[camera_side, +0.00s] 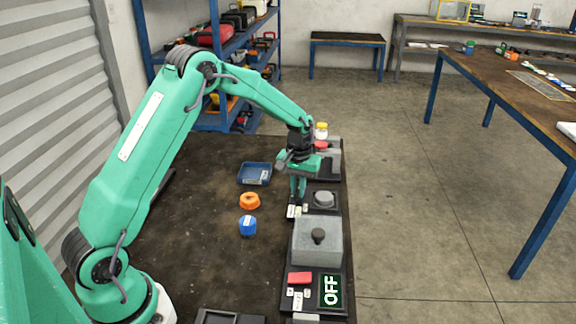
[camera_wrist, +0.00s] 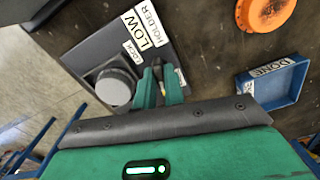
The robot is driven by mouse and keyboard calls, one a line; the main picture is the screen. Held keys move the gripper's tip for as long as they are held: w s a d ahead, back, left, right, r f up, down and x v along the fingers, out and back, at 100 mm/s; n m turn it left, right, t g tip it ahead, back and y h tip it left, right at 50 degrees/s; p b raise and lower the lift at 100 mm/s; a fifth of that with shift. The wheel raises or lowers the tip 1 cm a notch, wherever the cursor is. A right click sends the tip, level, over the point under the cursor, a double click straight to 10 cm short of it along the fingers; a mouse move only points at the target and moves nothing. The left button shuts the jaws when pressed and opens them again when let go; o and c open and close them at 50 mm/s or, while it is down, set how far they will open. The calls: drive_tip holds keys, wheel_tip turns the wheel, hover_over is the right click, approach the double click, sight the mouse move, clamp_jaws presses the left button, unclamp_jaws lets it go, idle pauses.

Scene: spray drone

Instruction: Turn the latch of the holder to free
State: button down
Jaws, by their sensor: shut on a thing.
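The holder (camera_side: 333,210) is a dark plate at the table's right edge in the side view. It also shows in the wrist view (camera_wrist: 92,46), with labels "HOLDER", "LOW" (camera_wrist: 144,29) and "LOCK" (camera_wrist: 132,53). A grey round piece (camera_side: 324,199) sits on it and shows in the wrist view (camera_wrist: 113,85). My gripper (camera_side: 297,197) points down at the holder's left side. In the wrist view its green fingers (camera_wrist: 160,80) are close together beside the grey piece, shut on a small part that I take for the latch. The fingers hide most of it, so its angle is unclear.
A grey block with a black knob (camera_side: 318,237) and an "OFF" display (camera_side: 330,291) stand nearer the camera. An orange ring (camera_side: 250,200), a blue cap (camera_side: 248,226) and a blue "DONE" tray (camera_side: 255,174) lie left of my gripper. The table's middle left is clear.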

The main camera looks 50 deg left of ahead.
drive_tip(key=shift+r+n, duration=0.1)
drive_tip(key=shift+n, duration=1.2)
drive_tip(key=c, duration=1.5)
unclamp_jaws()
wheel_tip(320, 180, up, 7)
drive_tip(key=shift+r, duration=0.35)
drive_tip(key=shift+r, duration=0.1)
